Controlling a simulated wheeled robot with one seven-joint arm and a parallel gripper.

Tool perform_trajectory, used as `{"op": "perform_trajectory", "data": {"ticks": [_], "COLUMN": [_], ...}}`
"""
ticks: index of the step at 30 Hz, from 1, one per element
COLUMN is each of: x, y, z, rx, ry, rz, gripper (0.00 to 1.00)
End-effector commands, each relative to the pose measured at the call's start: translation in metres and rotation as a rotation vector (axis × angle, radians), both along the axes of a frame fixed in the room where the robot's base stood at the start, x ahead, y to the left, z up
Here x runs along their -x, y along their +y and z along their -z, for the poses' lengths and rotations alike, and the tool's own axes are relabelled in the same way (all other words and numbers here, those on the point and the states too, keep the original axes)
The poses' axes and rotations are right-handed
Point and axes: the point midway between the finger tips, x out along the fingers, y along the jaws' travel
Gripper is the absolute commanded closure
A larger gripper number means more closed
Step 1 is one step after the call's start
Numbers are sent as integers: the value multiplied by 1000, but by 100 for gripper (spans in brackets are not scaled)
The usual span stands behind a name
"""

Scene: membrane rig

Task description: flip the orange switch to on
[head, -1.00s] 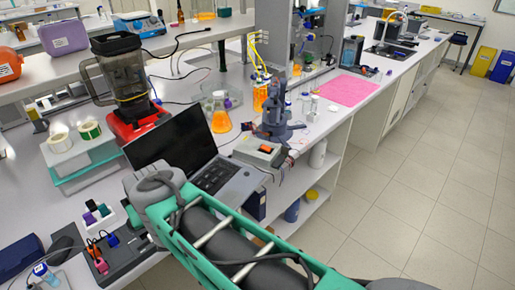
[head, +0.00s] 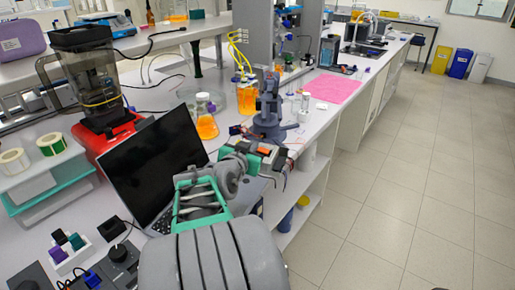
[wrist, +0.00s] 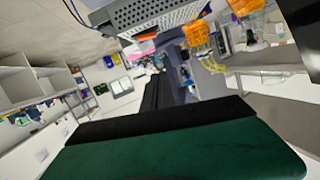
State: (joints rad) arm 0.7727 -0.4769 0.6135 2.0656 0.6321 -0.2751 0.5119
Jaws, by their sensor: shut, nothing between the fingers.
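The orange switch (head: 265,152) shows as a small orange patch on a grey box (head: 256,149) near the bench's front edge, right of the laptop, in the head view. My gripper (head: 278,159) is shut and empty, right at this box, and it covers part of the box. Whether it touches the switch cannot be told. In the wrist view the green and black gripper body (wrist: 170,145) fills the bottom. A grey vented housing (wrist: 160,18) is close at the top there.
An open laptop (head: 153,165) is beside my arm. A small grey robot arm (head: 267,112) stands just behind the box. Flasks of orange liquid (head: 207,126) and a blender (head: 90,90) are to the left. A pink mat (head: 332,88) lies further back. The floor at right is clear.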

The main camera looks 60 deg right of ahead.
Motion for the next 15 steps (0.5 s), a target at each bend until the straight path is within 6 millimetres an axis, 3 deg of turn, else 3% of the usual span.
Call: {"op": "perform_trajectory", "data": {"ticks": [12, 15], "x": [-14, -17], "y": [-84, -80], "z": [24, 44], "rx": [-5, -5], "ry": [4, 5], "rz": [1, -3], "gripper": [100, 100]}}
